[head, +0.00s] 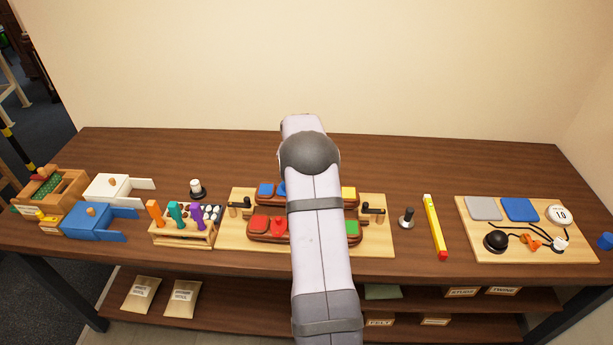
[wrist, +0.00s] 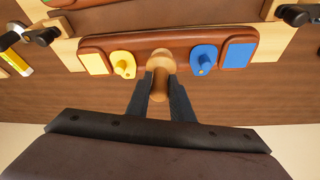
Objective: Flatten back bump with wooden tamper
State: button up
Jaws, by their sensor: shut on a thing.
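My gripper (wrist: 160,92) is shut on the wooden tamper (wrist: 160,62) in the wrist view. The tamper's lower end is over the middle of the back brown saddle panel (wrist: 140,44), between a yellow knobbed piece (wrist: 123,65) and a blue knobbed piece (wrist: 203,60). The back bump is not visible, and I cannot tell whether the tamper touches the panel. In the head view my arm covers the gripper, the tamper and the middle of the back panel (head: 302,200). The front panel (head: 258,236) carries red and green pieces.
The panels sit on a light wooden board (head: 235,238) with black clamps (head: 373,210) at its sides. A tool rack (head: 183,232) and white and blue boxes stand left. A metal-handled stamp (head: 406,218), a yellow bar (head: 434,225) and another board (head: 473,222) lie right. The table behind is clear.

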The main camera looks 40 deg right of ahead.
jog(key=shift+s+f+b, duration=0.1)
jog(key=shift+f+b, duration=1.05)
dwell(3.7)
jog(key=shift+r, duration=0.1)
jog(key=shift+r+p, duration=1.6)
jog(key=shift+r, duration=0.95)
jog(key=shift+d, duration=0.1)
